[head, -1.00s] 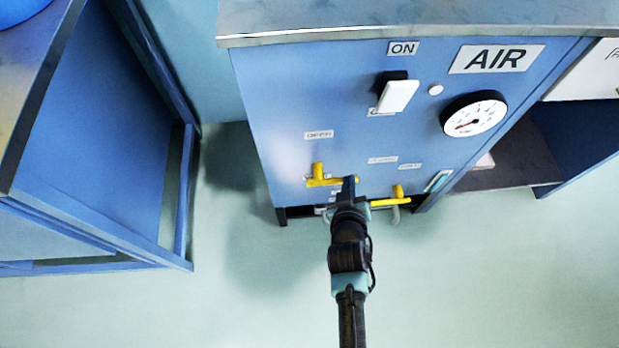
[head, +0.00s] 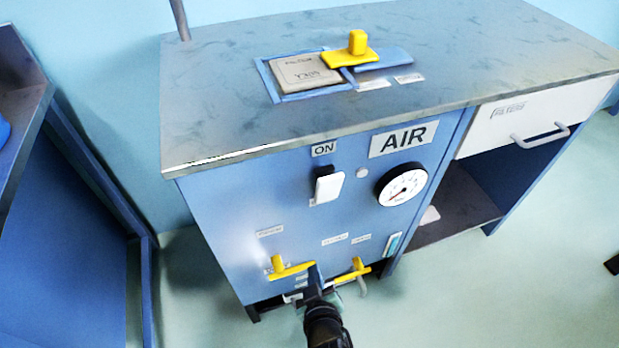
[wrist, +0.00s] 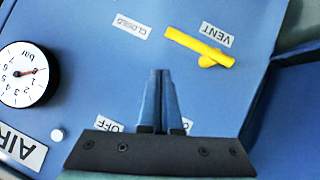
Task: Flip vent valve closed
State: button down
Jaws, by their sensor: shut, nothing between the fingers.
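The vent valve has a yellow lever (head: 293,270) low on the left of the blue cabinet front. It also shows in the wrist view (wrist: 190,43), beside the VENT label (wrist: 222,35). Its long end points toward the CLOSED label (wrist: 131,26), to the right in the head view. My gripper (head: 314,268) is shut and empty, close to the lever's long end in the head view. In the wrist view my fingertips (wrist: 160,73) are together, with blue panel showing between them and the lever; depth is hard to judge.
A second yellow valve (head: 358,268) sits just right of my gripper. Above are a white switch (head: 328,187) and a gauge (head: 402,184). The bench top (head: 230,115) holds a grey filter plate (head: 305,73) and a yellow handle (head: 350,56). Another blue bench stands at left.

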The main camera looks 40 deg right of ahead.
jog(key=d+p+v, duration=0.1)
jog(key=v, duration=0.5)
jog(key=shift+s+r, duration=0.3)
